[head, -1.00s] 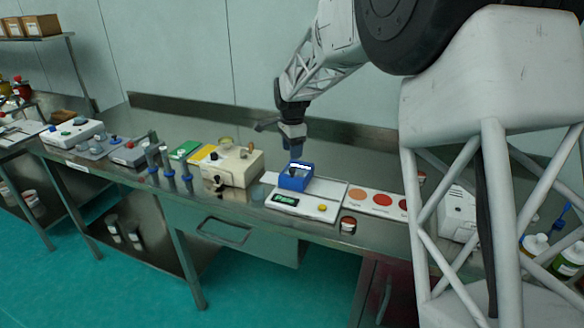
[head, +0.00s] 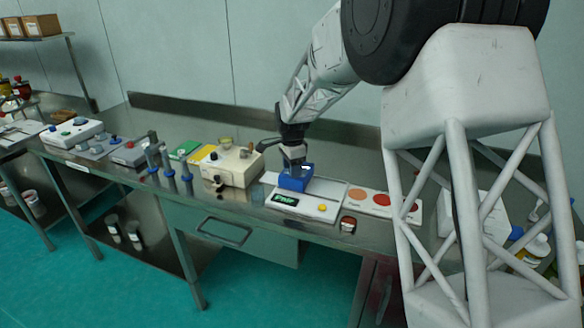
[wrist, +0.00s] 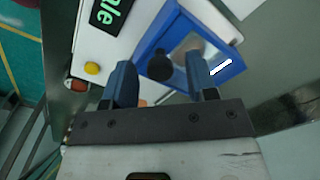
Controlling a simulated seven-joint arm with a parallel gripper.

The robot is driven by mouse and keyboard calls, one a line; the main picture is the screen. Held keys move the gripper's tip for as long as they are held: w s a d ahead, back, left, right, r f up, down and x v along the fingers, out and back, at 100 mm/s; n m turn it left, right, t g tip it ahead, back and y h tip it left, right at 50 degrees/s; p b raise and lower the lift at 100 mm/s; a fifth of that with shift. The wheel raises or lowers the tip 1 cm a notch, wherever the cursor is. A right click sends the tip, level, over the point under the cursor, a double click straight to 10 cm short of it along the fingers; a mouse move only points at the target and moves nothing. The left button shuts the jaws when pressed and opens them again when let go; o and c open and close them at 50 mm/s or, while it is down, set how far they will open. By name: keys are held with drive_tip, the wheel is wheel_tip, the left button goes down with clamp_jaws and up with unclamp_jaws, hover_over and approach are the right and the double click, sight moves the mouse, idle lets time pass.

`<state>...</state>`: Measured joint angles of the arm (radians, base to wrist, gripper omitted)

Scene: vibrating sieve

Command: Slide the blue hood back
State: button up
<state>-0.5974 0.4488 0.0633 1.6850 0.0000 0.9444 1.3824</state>
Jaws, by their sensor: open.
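The blue hood (head: 293,182) sits on the white sieve unit (head: 318,207), which has a dark display with green text and a yellow button. In the wrist view the hood (wrist: 157,34) is a blue frame with a clear pane and a dark round knob (wrist: 160,66) on it. My gripper (head: 294,167) is directly above the hood, pointing down. In the wrist view my gripper (wrist: 162,78) is open, with the knob between its two blue fingers. I cannot tell whether the fingers touch it.
A beige machine (head: 233,165) stands left of the unit. A card with red and orange discs (head: 381,201) lies to its right. A small red-topped jar (head: 348,224) stands near the bench's front edge. A bench wall runs behind.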

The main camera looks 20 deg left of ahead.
clamp_jaws()
drive_tip(key=shift+d, duration=6.05)
drive_tip(key=shift+c, duration=1.4)
unclamp_jaws()
drive_tip(key=shift+d, duration=0.1)
drive_tip(key=shift+o, duration=1.4)
wheel_tip(320, 180, up, 8)
drive_tip(key=shift+f, duration=0.1)
